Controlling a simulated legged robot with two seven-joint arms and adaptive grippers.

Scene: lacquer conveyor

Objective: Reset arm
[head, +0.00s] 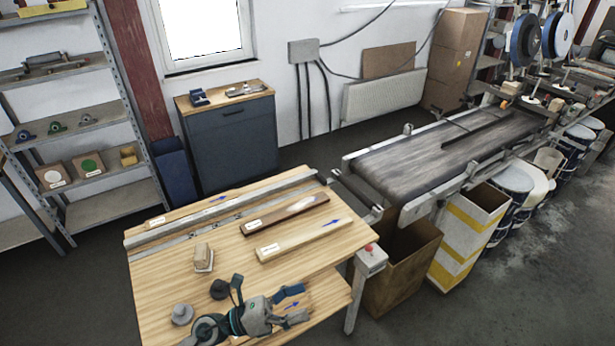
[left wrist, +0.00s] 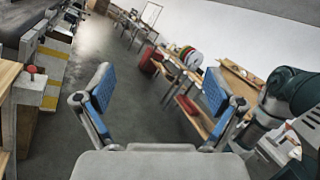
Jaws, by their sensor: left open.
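My left gripper (head: 289,305) is over the front part of the wooden worktable (head: 165,275) in the head view. In the left wrist view its two blue-padded fingers (left wrist: 157,90) stand wide apart with nothing between them. Behind them that view shows open floor and distant furniture. Part of my arm (left wrist: 290,100) shows at the right of the wrist view. My right gripper is not in view.
On the table lie a dark board (head: 285,213), a pale board (head: 297,240), a sanding block (head: 203,257) and a grey knob-shaped piece (head: 182,314). A metal rail (head: 225,213) runs along the back. A conveyor (head: 430,155) and a cardboard box (head: 402,270) stand to the right.

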